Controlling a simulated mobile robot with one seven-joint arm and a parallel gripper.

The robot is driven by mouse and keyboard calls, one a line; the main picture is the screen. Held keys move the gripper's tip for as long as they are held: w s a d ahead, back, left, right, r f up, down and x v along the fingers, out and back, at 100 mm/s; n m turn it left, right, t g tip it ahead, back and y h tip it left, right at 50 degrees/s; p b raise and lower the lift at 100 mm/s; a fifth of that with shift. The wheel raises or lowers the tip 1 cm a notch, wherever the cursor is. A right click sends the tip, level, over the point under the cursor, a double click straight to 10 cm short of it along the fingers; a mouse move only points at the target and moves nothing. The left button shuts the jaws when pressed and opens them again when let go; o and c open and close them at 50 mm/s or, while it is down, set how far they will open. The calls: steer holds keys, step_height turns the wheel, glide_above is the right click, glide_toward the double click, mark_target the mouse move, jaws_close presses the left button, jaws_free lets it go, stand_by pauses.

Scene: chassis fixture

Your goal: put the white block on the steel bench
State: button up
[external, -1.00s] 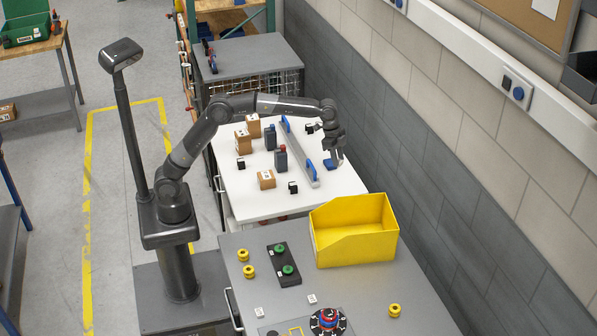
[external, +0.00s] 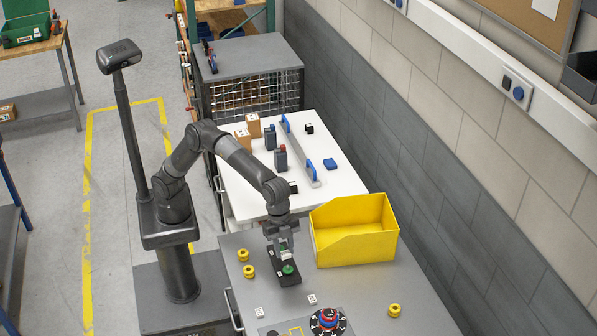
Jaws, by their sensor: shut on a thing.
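My gripper (external: 283,254) hangs pointing down in front of the black plate with green knobs on the grey steel bench (external: 365,290). It is shut on a small pale thing, which looks like the white block (external: 284,257); the fingers hide most of it. I cannot tell its exact height above the bench. The front green knob (external: 288,270) shows just below the fingers, and the rear knob is mostly hidden.
A yellow bin (external: 355,248) stands to the right of my gripper. Yellow knobs (external: 243,255), small white tiles (external: 312,299) and a dial (external: 328,320) are on the bench.

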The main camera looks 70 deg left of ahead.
steer(key=s+d+m, duration=0.1)
steer(key=s+d, duration=0.3)
steer(key=s, duration=0.6)
glide_above(295, 306)
steer(key=f, duration=1.2)
steer(key=a+f, duration=0.1)
steer(key=f, duration=0.5)
steer(key=shift+f, duration=1.95)
steer(key=shift+f, duration=0.1)
steer(key=o, duration=0.9)
steer(key=shift+o, duration=0.3)
